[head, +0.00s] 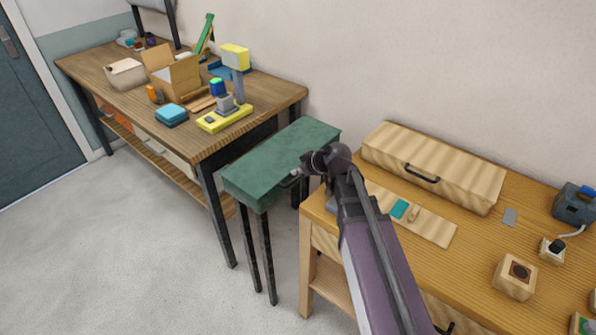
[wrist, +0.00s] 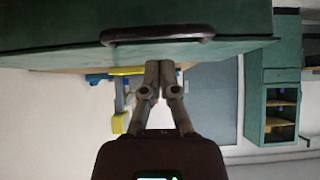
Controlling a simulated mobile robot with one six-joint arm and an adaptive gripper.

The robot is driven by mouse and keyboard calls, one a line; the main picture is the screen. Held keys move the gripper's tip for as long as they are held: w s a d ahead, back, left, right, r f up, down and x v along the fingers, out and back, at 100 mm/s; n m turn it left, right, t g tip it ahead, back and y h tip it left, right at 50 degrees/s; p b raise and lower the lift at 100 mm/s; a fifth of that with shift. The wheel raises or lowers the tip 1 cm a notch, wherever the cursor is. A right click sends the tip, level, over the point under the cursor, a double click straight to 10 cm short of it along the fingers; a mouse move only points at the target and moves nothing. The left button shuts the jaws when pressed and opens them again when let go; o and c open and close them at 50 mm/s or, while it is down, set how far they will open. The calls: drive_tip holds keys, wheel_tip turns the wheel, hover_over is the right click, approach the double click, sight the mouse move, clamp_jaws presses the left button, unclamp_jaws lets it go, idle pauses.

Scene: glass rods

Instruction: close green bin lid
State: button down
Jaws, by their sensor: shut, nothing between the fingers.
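The green bin (head: 262,170) is a box on dark legs between the two tables. Its green lid (head: 285,143) looks flat and down in the head view; I cannot tell whether a thin gap is left at its edge. My gripper (head: 300,172) is at the bin's right front side, by its handle, partly hidden by my arm. In the wrist view, a green surface of the bin (wrist: 60,25) fills the top, with a dark bar handle (wrist: 158,36). My gripper's fingertips (wrist: 158,66) are together and empty, close to the handle; I cannot tell whether they touch.
Right is a wooden workbench (head: 410,275) with a long wooden case (head: 432,160). Floor (head: 120,255) is clear at front left.

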drive_tip(key=shift+w+a+r+p, duration=0.15)
drive_tip(key=shift+r+p, duration=0.85)
drive_tip(key=shift+r, duration=0.05)
drive_tip(key=shift+w+a+r+p, duration=0.1)
drive_tip(key=shift+a+r+p, duration=0.05)
drive_tip(key=shift+r+p, duration=0.85)
drive_tip(key=s+d, duration=0.2)
drive_tip(key=s+d+f+b, duration=0.1)
drive_tip(key=s+d, duration=0.1)
drive_tip(key=d, duration=0.1)
drive_tip(key=s+d, duration=0.2)
drive_tip(key=shift+s+d+f+b, duration=0.2)
drive_tip(key=shift+d+f+b, duration=0.05)
drive_tip(key=shift+f+b, duration=0.05)
